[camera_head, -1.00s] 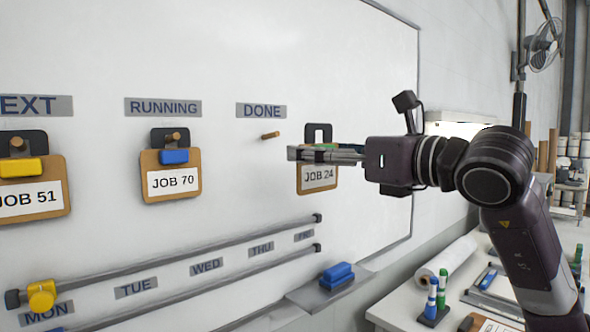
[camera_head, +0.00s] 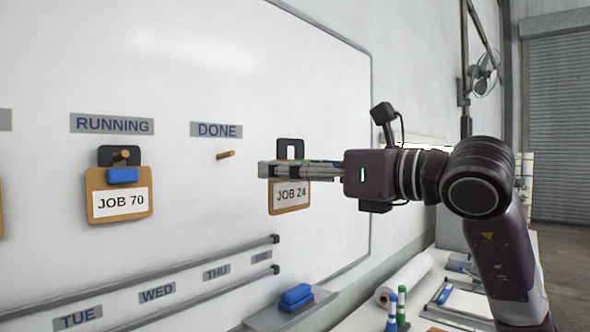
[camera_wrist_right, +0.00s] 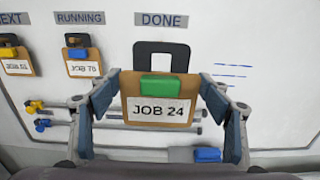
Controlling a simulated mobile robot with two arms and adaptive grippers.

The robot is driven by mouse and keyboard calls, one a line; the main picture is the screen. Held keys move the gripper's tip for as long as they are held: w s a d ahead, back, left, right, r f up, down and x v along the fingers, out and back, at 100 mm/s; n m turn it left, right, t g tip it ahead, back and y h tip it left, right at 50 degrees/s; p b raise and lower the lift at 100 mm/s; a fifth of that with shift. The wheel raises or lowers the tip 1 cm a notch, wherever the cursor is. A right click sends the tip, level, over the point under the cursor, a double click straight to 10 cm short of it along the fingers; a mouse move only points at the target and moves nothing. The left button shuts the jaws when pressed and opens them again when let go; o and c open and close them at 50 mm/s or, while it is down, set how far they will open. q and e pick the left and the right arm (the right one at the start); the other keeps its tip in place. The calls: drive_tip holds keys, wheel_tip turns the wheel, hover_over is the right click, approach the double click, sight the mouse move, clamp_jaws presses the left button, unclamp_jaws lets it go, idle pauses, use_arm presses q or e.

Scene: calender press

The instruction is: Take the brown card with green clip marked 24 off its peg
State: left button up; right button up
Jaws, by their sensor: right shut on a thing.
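The brown card marked JOB 24 (camera_head: 290,197) hangs upright in my right gripper (camera_head: 270,170), off the DONE peg (camera_head: 225,155). Its black hanger loop (camera_head: 291,147) stands up above the fingers, to the right of the bare peg. In the right wrist view the card (camera_wrist_right: 158,111) sits between the two fingers, with its green clip (camera_wrist_right: 161,87) at the top middle. The fingers are shut on the card's side edges. In that view the card and hanger hide any peg behind them. My left gripper is not in view.
The JOB 70 card (camera_head: 119,203) with a blue clip hangs on the RUNNING peg (camera_head: 121,154). Below are the rails (camera_head: 150,270) with weekday labels. A blue block (camera_head: 296,296) rests on a ledge under the board. A bench with a paper roll (camera_head: 404,279) and markers stands at the right.

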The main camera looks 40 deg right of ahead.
drive_tip(key=shift+r, duration=0.2)
drive_tip(key=shift+s, duration=0.15)
drive_tip(key=shift+s+d+r+b, duration=0.1)
drive_tip(key=shift+s+r+b, duration=0.1)
drive_tip(key=shift+s, duration=0.5)
drive_tip(key=shift+s+d+r+b, duration=0.1)
drive_tip(key=shift+s+b, duration=0.15)
drive_tip(key=shift+s, duration=0.5)
drive_tip(key=shift+s+r+b, duration=0.1)
drive_tip(key=shift+s+b, duration=0.1)
drive_tip(key=shift+s, duration=0.5)
drive_tip(key=b, duration=0.2)
approach(301, 161)
drive_tip(key=shift+w, duration=0.25)
drive_tip(key=shift+w+a, duration=0.1)
drive_tip(key=shift+w, duration=0.05)
